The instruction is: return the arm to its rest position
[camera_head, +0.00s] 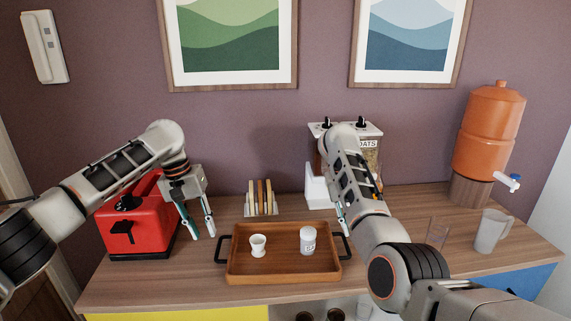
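My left arm comes in from the left and bends down over the red appliance. My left gripper (203,236) points down, its two teal-and-grey fingers apart with nothing between them. It hangs in front of the wall side of the counter, left of the wooden tray (270,279) and right of the red appliance (140,222). My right arm reaches in from the lower right. My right gripper (344,224) is mostly hidden behind its own arm; only part of a finger shows near the tray's right handle, so its opening is unclear.
A white cup (258,246) and a white labelled jar (307,241) stand on the tray. Behind are a rack with slices (262,197) and an oats dispenser (369,151). At the right are an orange water dispenser (487,130), a clear glass (437,233) and a white jug (489,232).

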